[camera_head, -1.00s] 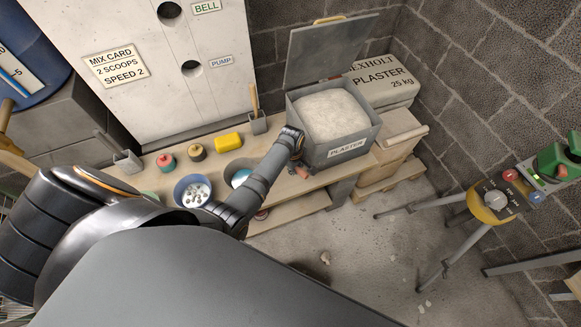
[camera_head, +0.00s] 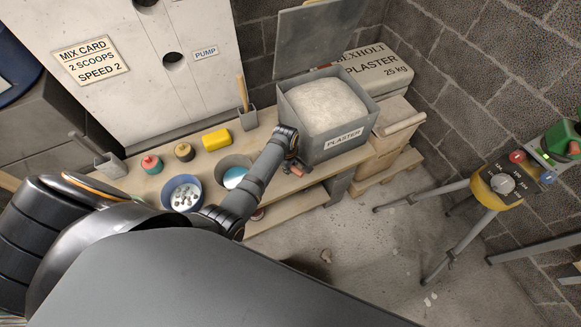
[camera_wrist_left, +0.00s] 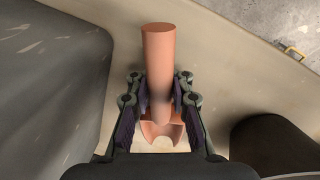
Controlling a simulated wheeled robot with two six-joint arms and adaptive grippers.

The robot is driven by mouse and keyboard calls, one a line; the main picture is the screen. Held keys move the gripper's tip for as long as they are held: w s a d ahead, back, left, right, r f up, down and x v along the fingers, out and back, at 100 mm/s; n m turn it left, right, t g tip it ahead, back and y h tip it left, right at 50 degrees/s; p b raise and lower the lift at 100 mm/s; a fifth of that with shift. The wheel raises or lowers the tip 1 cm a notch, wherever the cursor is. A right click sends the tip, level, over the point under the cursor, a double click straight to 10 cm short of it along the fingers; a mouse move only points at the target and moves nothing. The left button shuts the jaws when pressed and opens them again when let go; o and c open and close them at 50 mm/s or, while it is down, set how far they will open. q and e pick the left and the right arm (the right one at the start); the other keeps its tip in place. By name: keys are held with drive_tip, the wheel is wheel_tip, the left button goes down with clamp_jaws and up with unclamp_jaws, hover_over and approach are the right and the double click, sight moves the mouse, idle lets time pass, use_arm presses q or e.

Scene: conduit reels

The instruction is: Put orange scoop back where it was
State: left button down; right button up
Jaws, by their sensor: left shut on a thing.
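The orange scoop (camera_wrist_left: 158,60) is in my left gripper (camera_wrist_left: 158,95). In the left wrist view its round handle stands between the two fingers, with the curved, open bowl below them. In the head view only a small bit of the scoop (camera_head: 296,170) shows past my left wrist. I cannot tell whether the scoop touches the bench (camera_head: 270,165). My right gripper is not in view.
Bowls (camera_head: 182,208), small jars (camera_head: 184,152), a yellow sponge-like block (camera_head: 216,140) and two grey holders (camera_head: 249,120) with tools stand along the bench. A plaster sack (camera_head: 378,72) lies behind the bin. A tripod control box (camera_head: 497,184) stands right. The floor between is mostly clear.

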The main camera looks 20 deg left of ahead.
use_arm(q)
drive_tip(key=c, duration=1.2)
unclamp_jaws()
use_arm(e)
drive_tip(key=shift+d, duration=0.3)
use_arm(q)
drive_tip(key=r, duration=0.4)
drive_tip(key=s+r+p, duration=0.1)
drive_tip(key=r, duration=0.3)
drive_tip(key=r+p, duration=0.1)
drive_tip(key=r, duration=0.3)
drive_tip(key=shift+s+a+r, duration=0.1)
drive_tip(key=shift+s+a, duration=0.1)
drive_tip(key=shift+s, duration=0.05)
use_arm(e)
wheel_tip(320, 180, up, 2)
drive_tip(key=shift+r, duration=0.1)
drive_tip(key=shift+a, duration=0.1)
